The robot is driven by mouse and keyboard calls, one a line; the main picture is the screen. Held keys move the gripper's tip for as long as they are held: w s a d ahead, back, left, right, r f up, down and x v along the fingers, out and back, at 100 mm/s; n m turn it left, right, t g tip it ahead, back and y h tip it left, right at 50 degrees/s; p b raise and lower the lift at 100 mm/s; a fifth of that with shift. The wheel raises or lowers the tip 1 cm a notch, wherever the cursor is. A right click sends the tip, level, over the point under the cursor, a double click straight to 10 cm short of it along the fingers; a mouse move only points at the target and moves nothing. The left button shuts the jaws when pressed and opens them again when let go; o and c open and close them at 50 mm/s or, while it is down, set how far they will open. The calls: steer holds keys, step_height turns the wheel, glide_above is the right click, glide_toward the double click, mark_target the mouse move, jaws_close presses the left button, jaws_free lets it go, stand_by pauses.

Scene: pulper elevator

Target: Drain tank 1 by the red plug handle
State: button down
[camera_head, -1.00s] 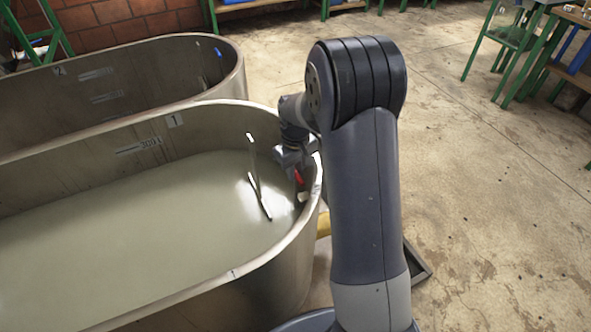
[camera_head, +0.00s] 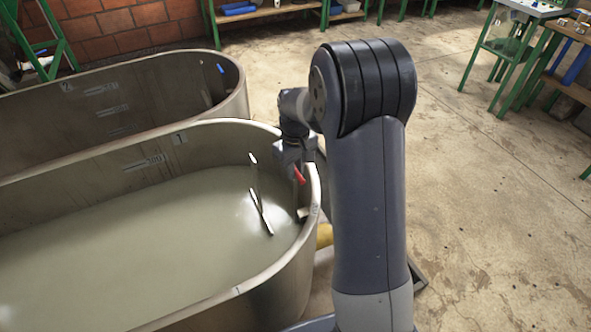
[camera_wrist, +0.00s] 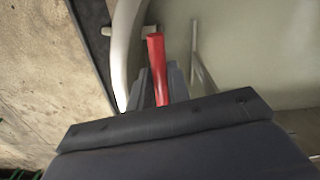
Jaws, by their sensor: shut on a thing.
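Tank 1 (camera_head: 240,288) is an oval metal tank holding pale, cloudy liquid. My gripper (camera_head: 297,172) is at its right end, just inside the rim and above the liquid. It is shut on the red plug handle (camera_head: 299,176), which also shows in the wrist view (camera_wrist: 157,62) between my two fingers (camera_wrist: 160,85). The handle sticks out past the fingertips. The plug itself and the drain opening cannot be made out in either view.
Tank 2 (camera_head: 240,92) stands behind tank 1. A thin metal rod (camera_head: 261,205) stands in the liquid beside my gripper. A yellow part (camera_head: 324,235) shows outside tank 1's right end. Green-legged tables (camera_head: 515,50) stand at the back right. The floor (camera_head: 500,200) on the right is clear.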

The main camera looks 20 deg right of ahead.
steer(key=c, duration=1.7)
jaws_free()
step_height(320, 180, up, 11)
steer(key=shift+p, duration=0.4)
steer(key=shift+f, duration=0.1)
step_height(320, 180, down, 16)
steer(key=b, duration=0.4)
steer(key=shift+r, duration=0.25)
steer(key=shift+r, duration=0.1)
